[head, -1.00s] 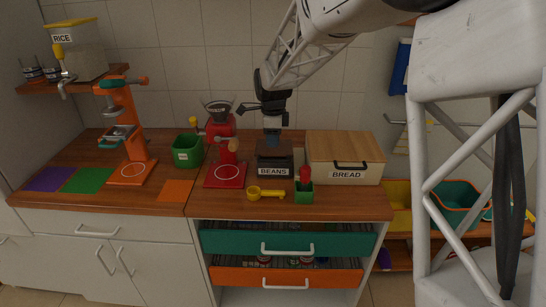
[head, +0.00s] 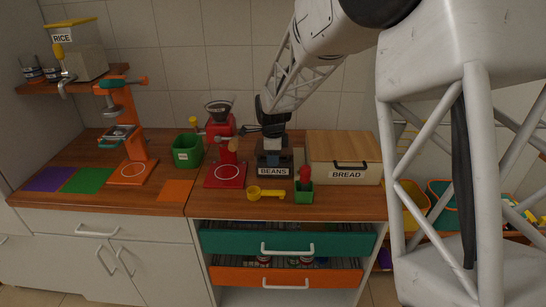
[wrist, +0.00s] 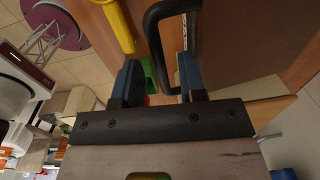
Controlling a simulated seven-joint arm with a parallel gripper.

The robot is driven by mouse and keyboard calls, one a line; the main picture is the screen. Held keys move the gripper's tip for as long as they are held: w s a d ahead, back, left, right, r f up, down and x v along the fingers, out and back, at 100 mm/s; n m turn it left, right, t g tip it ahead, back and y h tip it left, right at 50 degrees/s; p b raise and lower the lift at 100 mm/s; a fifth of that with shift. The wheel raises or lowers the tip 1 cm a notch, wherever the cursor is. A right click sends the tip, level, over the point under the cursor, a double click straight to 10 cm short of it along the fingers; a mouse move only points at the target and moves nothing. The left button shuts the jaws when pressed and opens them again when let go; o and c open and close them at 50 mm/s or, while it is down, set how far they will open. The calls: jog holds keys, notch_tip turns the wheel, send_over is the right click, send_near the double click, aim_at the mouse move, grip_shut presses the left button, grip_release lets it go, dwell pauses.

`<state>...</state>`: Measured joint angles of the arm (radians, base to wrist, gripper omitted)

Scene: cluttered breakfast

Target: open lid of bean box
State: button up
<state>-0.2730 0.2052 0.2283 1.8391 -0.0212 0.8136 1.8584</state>
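The bean box (head: 273,171) is a dark box with a white BEANS label. It stands on the wooden counter, left of the bread box. My gripper (head: 272,156) is lowered at the top of the bean box, pointing down, and hides much of its lid. In the wrist view my gripper (wrist: 160,78) has its two blue fingers apart. A black loop handle (wrist: 155,42) shows between them, closer to the right finger. I cannot tell whether the handle touches that finger.
The bread box (head: 346,172) stands close on the right. A green holder with a red-topped item (head: 304,191) and a yellow scoop (head: 266,193) lie in front. A red grinder (head: 221,130) and red scale (head: 226,176) are left. The teal drawer (head: 287,242) is below.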

jog(key=shift+c, duration=0.2)
grip_shut()
jog(key=shift+r, duration=0.1)
jog(key=shift+w+r+g, duration=3.1)
jog(key=shift+w+r, duration=0.65)
jog(key=shift+r, duration=1.35)
jog(key=w+r+g, duration=0.1)
jog(key=w+r, duration=0.1)
jog(key=w, duration=1.2)
jog(key=shift+w+r+g, duration=0.15)
jog(key=shift+w+g, duration=0.15)
jog(key=shift+w, duration=0.05)
